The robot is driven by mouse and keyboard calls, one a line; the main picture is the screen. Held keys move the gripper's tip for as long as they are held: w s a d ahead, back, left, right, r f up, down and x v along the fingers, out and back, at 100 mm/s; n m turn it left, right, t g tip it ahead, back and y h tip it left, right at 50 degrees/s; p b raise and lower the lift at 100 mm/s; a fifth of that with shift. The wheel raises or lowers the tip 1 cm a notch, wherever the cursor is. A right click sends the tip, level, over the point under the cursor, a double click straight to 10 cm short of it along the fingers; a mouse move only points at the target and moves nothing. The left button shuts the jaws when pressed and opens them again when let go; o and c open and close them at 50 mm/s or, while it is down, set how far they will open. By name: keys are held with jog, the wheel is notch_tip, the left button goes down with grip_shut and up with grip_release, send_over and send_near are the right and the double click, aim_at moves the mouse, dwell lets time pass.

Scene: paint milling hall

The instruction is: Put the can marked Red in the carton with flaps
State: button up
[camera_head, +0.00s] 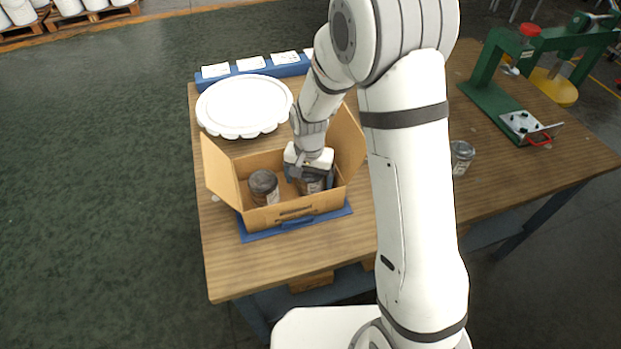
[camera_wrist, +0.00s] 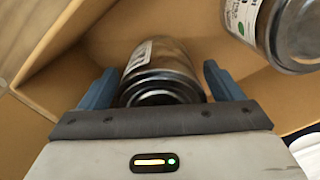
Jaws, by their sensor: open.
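The carton with flaps (camera_head: 295,211) stands open on the table with its flaps spread. Two cans are inside it. One can (camera_head: 264,187) stands at the left of the carton, and it also shows at the upper right of the wrist view (camera_wrist: 290,30). The other can (camera_head: 312,184) is at the right, under my gripper (camera_head: 310,180). In the wrist view this can (camera_wrist: 160,65) lies between the two blue fingers, which are apart with a small gap on each side. I cannot read the word Red on any can.
Another can (camera_head: 461,157) stands on the table (camera_head: 240,262) right of my arm. A white round lid (camera_head: 245,104) lies behind the carton, near a blue rack with white cards (camera_head: 251,64). A green press (camera_head: 500,92) stands at the right. The table's front left is clear.

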notch_tip(320, 180, up, 11)
jog(key=shift+s+d+r, duration=0.1)
jog(key=shift+d+r, duration=0.05)
jog(key=shift+r, duration=0.35)
jog(key=s+d+r+n+t, duration=0.1)
jog(key=s+d+r, duration=0.3)
jog(key=s+d, duration=0.3)
jog(key=s+d+r+n+t, duration=0.1)
jog(key=s+d+r, duration=0.4)
jog(key=s, duration=0.7)
jog(key=shift+d+r+n+t, duration=0.15)
jog(key=shift+d+n+t, duration=0.3)
jog(key=shift+d, duration=0.4)
